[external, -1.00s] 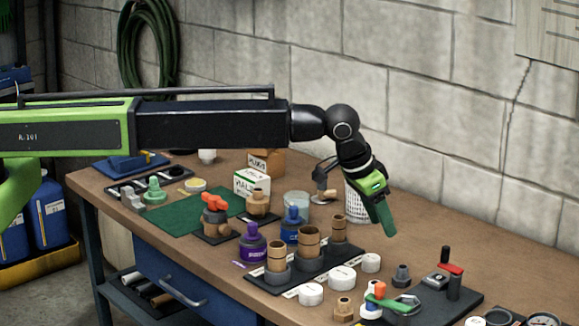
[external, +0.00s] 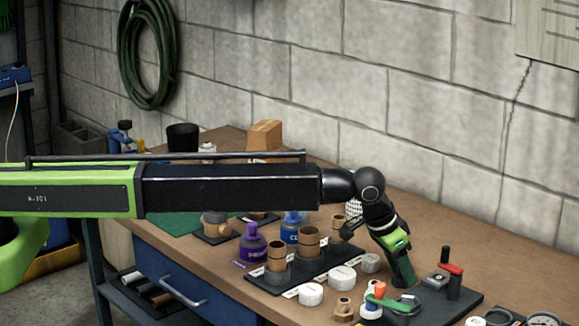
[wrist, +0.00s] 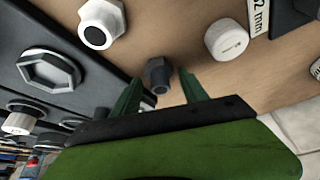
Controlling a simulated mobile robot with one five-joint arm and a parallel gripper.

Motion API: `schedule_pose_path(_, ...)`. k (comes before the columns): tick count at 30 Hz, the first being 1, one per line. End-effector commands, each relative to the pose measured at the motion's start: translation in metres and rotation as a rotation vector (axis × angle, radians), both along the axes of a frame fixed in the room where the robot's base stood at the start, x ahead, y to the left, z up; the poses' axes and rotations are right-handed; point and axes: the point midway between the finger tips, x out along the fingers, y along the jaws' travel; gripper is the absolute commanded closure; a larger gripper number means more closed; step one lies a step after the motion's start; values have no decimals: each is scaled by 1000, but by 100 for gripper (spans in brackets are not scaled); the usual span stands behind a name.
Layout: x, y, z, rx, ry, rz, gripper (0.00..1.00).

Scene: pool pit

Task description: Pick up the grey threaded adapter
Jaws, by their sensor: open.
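The grey threaded adapter (wrist: 158,74) stands on the brown bench top in the wrist view, with a hex collar and a dark opening. My gripper (wrist: 160,82) is open, with one green finger on each side of the adapter. A gap shows between the adapter and the right finger; whether the left finger touches it is hard to tell. In the external view my gripper (external: 406,282) points down at the bench, and its fingers hide most or all of the adapter.
White caps (external: 312,293) and a brown fitting (external: 343,309) stand left of my gripper. A green-handled valve (external: 388,304) is close in front. A black board with a red-handled tool (external: 451,268) lies close on the right. A white cap (wrist: 227,40) is near in the wrist view.

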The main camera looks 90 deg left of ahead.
Motion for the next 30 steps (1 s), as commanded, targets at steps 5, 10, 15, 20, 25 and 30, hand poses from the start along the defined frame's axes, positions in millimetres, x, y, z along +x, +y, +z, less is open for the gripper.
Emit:
schedule_pose_path(5,3,1,-8,0,0,0,49)
schedule_pose_path(10,3,1,-7,0,0,0,59)
schedule_pose_path(15,3,1,-7,0,0,0,81)
schedule_pose_path(20,3,1,-7,0,0,0,100)
schedule_pose_path(25,3,1,-7,0,0,0,100)
schedule_pose_path(30,3,1,7,0,0,0,100)
